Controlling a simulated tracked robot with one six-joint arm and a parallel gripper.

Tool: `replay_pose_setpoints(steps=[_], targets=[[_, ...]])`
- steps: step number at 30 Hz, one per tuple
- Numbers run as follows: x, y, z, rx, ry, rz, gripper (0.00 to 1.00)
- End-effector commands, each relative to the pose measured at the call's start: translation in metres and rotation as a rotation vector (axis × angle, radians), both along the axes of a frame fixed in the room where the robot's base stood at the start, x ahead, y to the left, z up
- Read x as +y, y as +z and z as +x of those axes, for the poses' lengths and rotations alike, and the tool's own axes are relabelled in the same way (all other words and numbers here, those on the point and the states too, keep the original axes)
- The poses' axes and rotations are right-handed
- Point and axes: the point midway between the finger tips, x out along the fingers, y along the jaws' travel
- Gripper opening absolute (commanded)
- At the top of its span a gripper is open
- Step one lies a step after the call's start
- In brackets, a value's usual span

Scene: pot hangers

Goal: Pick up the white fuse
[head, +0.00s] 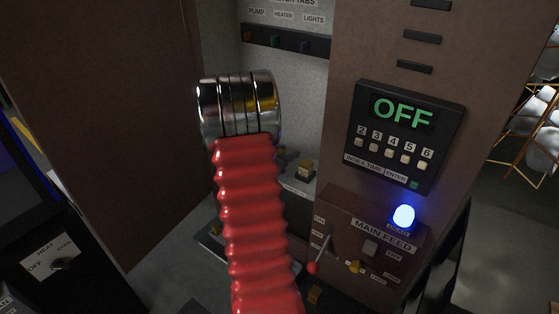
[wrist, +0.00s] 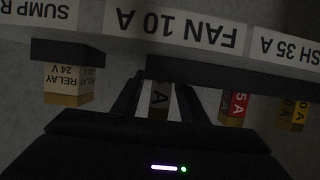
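In the wrist view, which appears upside down, a pale grey-white fuse (wrist: 158,98) with a dark letter A and a yellowish end sits in a dark strip at the FAN 10 A label. It is dim and in shadow, so its colour is hard to judge. My gripper (wrist: 158,108) has its dark fingers apart, one on each side of this fuse. Gaps seem to show between fingers and fuse; I cannot tell whether either touches. My arm's red ribbed sleeve and chrome joint fill the middle of the head view and hide part of the cabinet; the gripper is not visible there.
In the wrist view, a white relay block (wrist: 70,82) is left, a red fuse (wrist: 234,107) right, and a yellow fuse (wrist: 293,113) farther right. The head view shows an OFF panel (head: 408,135), a blue lamp (head: 403,216) and a brown cabinet door (head: 95,100).

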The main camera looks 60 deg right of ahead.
Motion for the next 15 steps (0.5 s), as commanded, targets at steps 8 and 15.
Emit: replay_pose_setpoints(steps=[8, 15], targets=[[0.0004, 0.0000, 0.0003, 0.000, 0.001, 0.000, 0.39], [0.0005, 0.0001, 0.0005, 0.000, 0.001, 0.000, 0.26]])
